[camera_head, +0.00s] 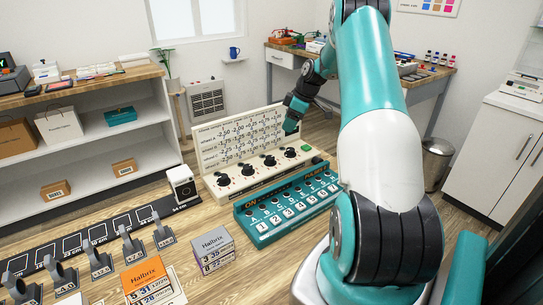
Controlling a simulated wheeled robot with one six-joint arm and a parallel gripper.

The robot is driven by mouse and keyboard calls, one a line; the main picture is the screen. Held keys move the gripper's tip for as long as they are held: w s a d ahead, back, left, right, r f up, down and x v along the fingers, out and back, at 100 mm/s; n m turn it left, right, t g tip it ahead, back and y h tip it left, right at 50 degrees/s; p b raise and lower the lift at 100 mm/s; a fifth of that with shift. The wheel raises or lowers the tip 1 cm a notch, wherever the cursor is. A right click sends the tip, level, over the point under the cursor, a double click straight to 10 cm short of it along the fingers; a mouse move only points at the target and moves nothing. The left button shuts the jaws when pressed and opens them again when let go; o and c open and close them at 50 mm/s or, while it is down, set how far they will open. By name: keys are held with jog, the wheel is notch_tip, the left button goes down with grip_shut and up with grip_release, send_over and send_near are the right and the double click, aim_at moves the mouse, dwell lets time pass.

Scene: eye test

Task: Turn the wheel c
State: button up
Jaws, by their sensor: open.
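A cream panel (268,184) with a printed number chart (222,147) stands on the wooden table in the head view. The letters by the wheels are too small to read, so I cannot tell which is c. My gripper (291,129) is open and hangs just above the rightmost wheel, in front of the chart's right end. It seems apart from the wheels. Its fingertips are small and dark.
A teal box (262,236) with numbered switches stands in front of the panel. A grey box (213,250), an orange box (148,282) and a row of grey levers (101,265) stand at the left.

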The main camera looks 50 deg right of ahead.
aim_at(271, 157)
jog(key=p+x, duration=0.2)
jog(key=x, duration=1.4)
jog(key=shift+a+p, duration=0.15)
jog(key=shift+p, duration=0.15)
jog(key=shift+s, duration=0.1)
jog(key=c, duration=0.9)
